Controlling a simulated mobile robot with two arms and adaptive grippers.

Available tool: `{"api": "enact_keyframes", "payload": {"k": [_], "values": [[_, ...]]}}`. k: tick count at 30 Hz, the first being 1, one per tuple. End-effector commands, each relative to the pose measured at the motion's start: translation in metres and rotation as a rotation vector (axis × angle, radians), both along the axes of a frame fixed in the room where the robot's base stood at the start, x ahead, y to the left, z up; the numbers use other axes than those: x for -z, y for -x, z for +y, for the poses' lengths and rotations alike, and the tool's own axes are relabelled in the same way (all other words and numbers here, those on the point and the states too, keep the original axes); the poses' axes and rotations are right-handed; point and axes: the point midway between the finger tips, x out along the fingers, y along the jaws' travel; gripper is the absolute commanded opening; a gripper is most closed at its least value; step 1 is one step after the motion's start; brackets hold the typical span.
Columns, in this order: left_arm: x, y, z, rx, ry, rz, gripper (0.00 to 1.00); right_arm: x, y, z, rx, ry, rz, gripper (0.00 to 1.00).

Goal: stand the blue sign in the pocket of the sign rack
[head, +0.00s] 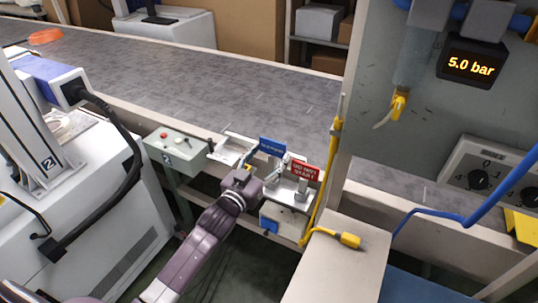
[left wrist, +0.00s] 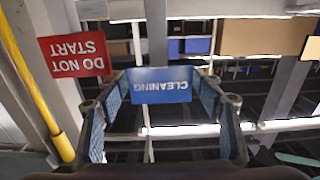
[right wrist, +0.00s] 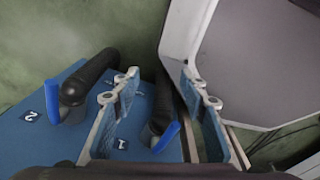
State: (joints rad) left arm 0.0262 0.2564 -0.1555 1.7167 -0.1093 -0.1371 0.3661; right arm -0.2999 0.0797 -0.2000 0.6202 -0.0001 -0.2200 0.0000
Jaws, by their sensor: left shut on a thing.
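The blue sign (head: 272,147), with white lettering, is upright in the head view, just beyond my left gripper (head: 258,171). In the left wrist view the blue sign (left wrist: 160,86) reads CLEANING upside down, between the fingers of my left gripper (left wrist: 160,95), which is shut on it. The sign rack (head: 288,192) is a pale metal holder on the conveyor's near side, partly hidden by my gripper and the signs. I cannot tell whether the blue sign's lower end is in a pocket. My right gripper (right wrist: 160,88) is open and empty.
A red DO NOT START sign (head: 306,171) stands close to the right of the blue sign. A grey control box (head: 176,149) is to the left, and a yellow cable (head: 325,190) hangs to the right.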

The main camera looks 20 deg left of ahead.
Motion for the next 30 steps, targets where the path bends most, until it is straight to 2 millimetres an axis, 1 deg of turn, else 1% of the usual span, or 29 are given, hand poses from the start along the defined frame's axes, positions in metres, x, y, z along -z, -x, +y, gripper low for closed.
{"api": "enact_keyframes", "payload": {"k": [30], "values": [[0.024, 0.000, 0.000, 0.000, 0.001, -0.002, 0.35, 0.017, 0.000, 0.000, 0.000, 0.000, 0.000, 0.40]]}}
